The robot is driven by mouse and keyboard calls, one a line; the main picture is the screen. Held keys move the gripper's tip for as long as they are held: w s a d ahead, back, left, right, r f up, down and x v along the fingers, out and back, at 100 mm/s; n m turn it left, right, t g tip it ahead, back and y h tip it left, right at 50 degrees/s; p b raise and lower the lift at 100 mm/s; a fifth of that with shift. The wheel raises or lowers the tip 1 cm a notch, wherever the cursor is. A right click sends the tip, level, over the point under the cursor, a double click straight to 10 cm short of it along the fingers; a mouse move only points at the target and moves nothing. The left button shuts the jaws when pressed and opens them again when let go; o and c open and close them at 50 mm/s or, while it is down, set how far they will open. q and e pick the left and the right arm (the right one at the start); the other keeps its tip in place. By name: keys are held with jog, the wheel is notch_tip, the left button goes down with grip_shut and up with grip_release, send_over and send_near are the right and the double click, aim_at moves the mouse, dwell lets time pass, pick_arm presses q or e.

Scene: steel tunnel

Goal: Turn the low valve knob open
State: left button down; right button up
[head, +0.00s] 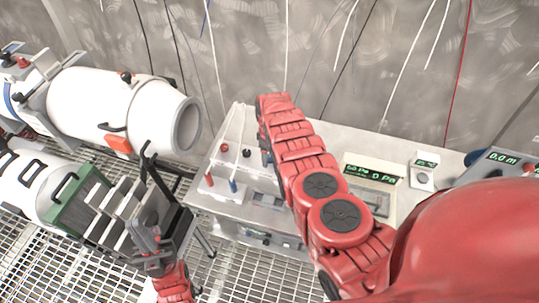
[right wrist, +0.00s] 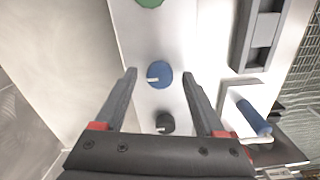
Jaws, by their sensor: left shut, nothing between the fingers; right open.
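In the right wrist view a round blue knob (right wrist: 159,74) with a white pointer mark sits on a pale panel. A black knob (right wrist: 165,123) is nearer my palm, and part of a green knob (right wrist: 148,3) shows at the top edge. I cannot tell from labels which is the low valve knob. My right gripper (right wrist: 159,77) is open, its fingertips either side of the blue knob in the picture; contact is not clear. In the head view the right arm hides this spot. My left gripper (head: 148,238) is shut and empty at lower left, away from the panel.
A blue handle (right wrist: 253,118) lies right of the right fingers. In the head view, a pale bench (head: 262,222) carries a red knob (head: 224,148) and displays (head: 370,172). White cylinders (head: 115,105) and a green-sided rack (head: 78,198) stand left, over floor grating (head: 265,268).

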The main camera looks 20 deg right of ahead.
jog(key=shift+c, duration=0.4)
grip_shut()
jog(key=m+b, duration=0.1)
jog(key=m, duration=0.3)
jog(key=shift+f+m, duration=0.1)
jog(key=shift+m, duration=0.2)
jog(key=m+b, duration=0.3)
jog(key=m, duration=0.2)
jog(key=shift+m, duration=0.3)
jog(key=m+b, duration=0.1)
jog(key=m, duration=0.2)
jog(key=shift+m, duration=0.3)
jog(key=shift+m+b, duration=0.75)
jog(key=shift+m, duration=1.35)
